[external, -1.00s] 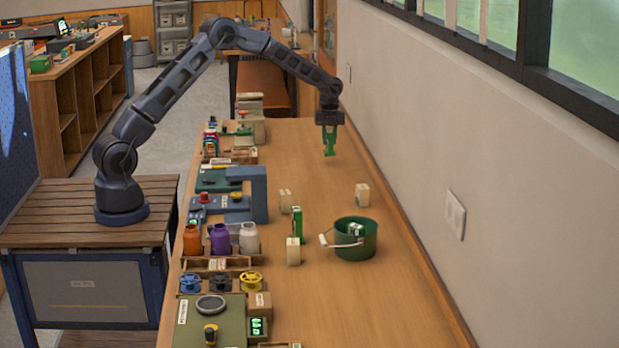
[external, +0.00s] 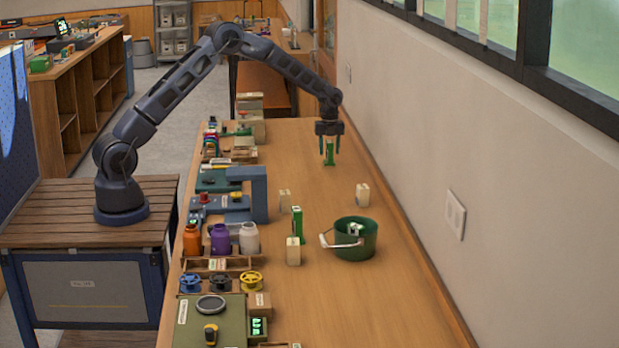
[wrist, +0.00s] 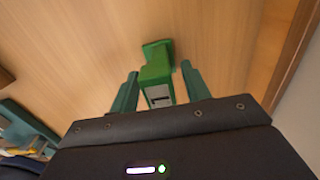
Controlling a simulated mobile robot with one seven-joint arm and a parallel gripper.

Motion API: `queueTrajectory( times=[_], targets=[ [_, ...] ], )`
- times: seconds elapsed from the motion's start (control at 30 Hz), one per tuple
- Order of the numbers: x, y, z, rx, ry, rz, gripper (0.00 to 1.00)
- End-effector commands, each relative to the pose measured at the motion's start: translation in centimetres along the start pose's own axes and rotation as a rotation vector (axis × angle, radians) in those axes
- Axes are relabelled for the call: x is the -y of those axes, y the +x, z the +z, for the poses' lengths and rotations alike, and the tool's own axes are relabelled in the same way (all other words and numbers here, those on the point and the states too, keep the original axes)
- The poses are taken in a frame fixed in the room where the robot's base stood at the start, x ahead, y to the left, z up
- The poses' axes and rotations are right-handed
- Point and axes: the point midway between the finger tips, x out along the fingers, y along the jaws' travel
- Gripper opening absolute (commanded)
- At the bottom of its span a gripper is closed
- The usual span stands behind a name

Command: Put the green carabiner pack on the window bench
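The green carabiner pack (external: 329,156) stands upright on the long wooden window bench (external: 360,290), toward its far end near the wall. In the wrist view the pack (wrist: 157,82) shows a green body with a pale and dark patch on its near end and a wider green foot. My gripper (external: 328,148) is directly above it, pointing down, with its fingers on either side of the pack.
A dark green bucket (external: 367,245) holding something green and white stands nearer on the bench. Another green pack (external: 297,226) and several cream blocks (external: 293,252) stand beside it. Jars (external: 220,238), spools and tools line the left edge. The bench around the pack is clear.

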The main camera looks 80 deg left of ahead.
Motion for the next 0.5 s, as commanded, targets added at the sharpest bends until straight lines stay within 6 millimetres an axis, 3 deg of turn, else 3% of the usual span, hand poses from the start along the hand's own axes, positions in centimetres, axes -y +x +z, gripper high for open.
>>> queueTrajectory(
  times=[0.27,0.5],
  targets=[
    [0.1,-1.4,0.0,0.001,0.0,-0.003,0.47],
    [0.1,-5.8,0.1,0.002,-0.001,-0.004,0.47]
  ],
)
